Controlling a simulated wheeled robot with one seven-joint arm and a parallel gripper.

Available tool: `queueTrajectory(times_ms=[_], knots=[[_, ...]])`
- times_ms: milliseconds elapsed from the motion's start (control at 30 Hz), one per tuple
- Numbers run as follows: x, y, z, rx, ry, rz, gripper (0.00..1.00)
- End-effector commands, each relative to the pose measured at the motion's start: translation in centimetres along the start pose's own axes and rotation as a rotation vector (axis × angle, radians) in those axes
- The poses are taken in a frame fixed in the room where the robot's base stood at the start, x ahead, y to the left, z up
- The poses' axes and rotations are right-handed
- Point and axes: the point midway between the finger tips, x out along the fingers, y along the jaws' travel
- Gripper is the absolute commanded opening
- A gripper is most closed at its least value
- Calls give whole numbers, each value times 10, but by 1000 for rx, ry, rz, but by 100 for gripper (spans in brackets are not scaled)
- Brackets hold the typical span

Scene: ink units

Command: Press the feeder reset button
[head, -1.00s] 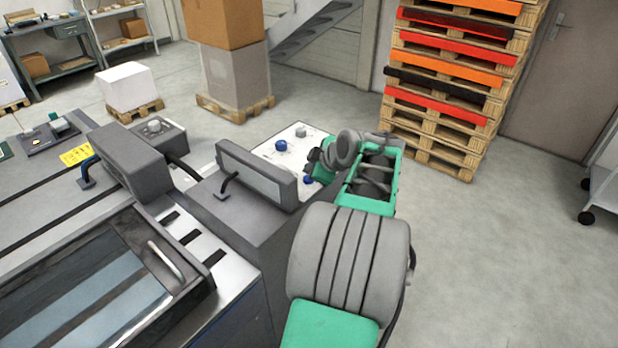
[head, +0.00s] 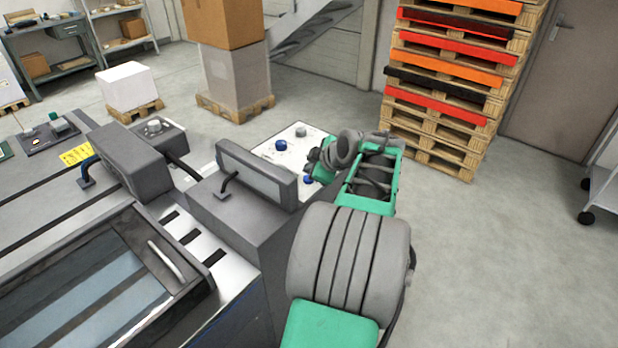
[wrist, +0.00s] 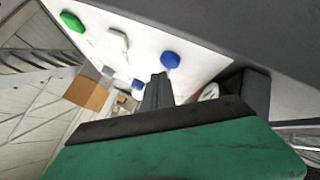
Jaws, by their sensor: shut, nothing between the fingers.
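A white control panel (wrist: 140,24) fills the upper part of the wrist view. It carries a green button (wrist: 72,21), a grey knob (wrist: 118,40), a larger blue button (wrist: 170,60) and a smaller blue one (wrist: 137,84). No label is readable, so I cannot tell which is the feeder reset. My gripper (wrist: 159,78) is shut and empty, its tips pointing at the panel close to the larger blue button; contact cannot be told. In the head view the panel (head: 262,152) shows blue buttons (head: 281,146) and (head: 308,179); my wrist hides part of it.
A grey screen housing (head: 257,172) stands up directly beside the panel, left of my arm. A stack of pallets (head: 455,85) stands behind. A pallet with a box (head: 232,75) is farther back.

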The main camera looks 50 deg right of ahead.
Motion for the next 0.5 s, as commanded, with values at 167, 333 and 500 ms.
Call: queueTrajectory(times_ms=[167, 333, 500], knots=[[6, -4, 4, 0, 0, -1, 0], [6, -5, 5, 1, 0, -1, 0], [6, -4, 4, 1, 0, -1, 0]])
